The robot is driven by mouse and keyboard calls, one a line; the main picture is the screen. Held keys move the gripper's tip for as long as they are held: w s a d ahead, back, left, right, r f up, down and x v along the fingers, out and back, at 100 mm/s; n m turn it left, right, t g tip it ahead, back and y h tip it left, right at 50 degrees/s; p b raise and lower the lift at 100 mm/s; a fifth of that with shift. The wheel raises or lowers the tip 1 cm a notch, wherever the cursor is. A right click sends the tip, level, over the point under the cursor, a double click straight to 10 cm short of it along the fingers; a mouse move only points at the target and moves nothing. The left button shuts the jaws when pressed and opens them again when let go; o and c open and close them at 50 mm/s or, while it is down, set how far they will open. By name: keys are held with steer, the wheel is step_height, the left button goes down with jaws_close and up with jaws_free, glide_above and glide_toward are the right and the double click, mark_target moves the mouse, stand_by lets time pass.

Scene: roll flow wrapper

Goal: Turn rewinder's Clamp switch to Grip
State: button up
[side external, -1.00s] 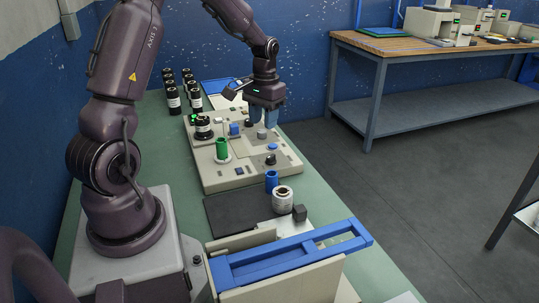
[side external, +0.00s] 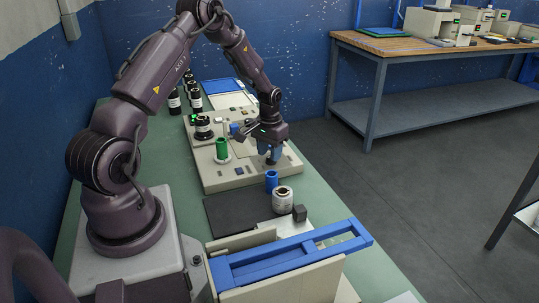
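The rewinder (side external: 218,179) is a beige flat-topped machine on the green bench, with a green core on a spindle (side external: 221,150) and a dark roll (side external: 203,128) on its top. My gripper (side external: 270,155), with blue fingers, points down at the machine's front right part. Its fingertips are at a small dark knob there, which they mostly hide. I cannot tell whether the fingers touch or grip the knob. The switch labels and the knob's pointing direction are too small to read.
A blue cylinder (side external: 271,181) and a white roll (side external: 283,200) stand close in front of the rewinder. A dark mat (side external: 232,214) and a blue-framed beige unit (side external: 290,256) lie nearer.

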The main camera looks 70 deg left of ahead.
steer(key=shift+f, duration=0.7)
jaws_close()
steer(key=shift+m, duration=0.4)
steer(key=m, duration=0.5)
steer(key=shift+a+m, duration=0.15)
steer(key=shift+m, duration=0.15)
steer(key=m, duration=0.5)
steer(key=shift+a, duration=0.15)
steer(key=shift+m, duration=0.4)
